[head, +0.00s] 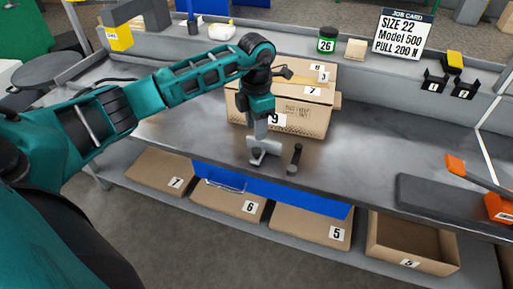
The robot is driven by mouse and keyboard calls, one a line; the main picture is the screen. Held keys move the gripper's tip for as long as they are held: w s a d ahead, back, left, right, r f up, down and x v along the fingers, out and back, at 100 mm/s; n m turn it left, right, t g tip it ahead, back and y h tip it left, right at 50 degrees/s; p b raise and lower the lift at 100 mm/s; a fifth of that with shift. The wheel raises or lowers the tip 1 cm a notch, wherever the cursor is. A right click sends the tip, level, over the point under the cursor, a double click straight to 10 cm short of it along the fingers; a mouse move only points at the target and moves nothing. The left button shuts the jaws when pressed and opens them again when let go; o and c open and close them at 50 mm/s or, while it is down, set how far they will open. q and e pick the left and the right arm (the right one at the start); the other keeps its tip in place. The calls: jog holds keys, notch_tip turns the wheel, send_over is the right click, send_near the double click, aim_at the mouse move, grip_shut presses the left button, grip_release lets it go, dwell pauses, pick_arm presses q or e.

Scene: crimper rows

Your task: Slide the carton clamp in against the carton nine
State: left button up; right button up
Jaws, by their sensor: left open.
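Carton nine (308,119) is a brown box labelled 9 on the grey bench, near the middle of the head view. My left gripper (260,147) is open and points down at the bench in front of this carton, hiding part of its front. A small upright dark handle on a grey base (294,161) stands just right of the gripper, near the bench's front edge. It looks like part of the carton clamp; the rest is hard to tell from the gripper's grey parts. Contact between gripper and handle cannot be told. My right gripper is out of view.
A job card (401,33) stands behind.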

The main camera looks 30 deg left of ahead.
aim_at(256, 150)
pick_arm(q)
notch_tip(256, 150, down, 8)
jog(key=shift+r+b, duration=0.15)
jog(key=shift+b, duration=0.55)
jog(key=shift+c, duration=0.2)
grip_shut()
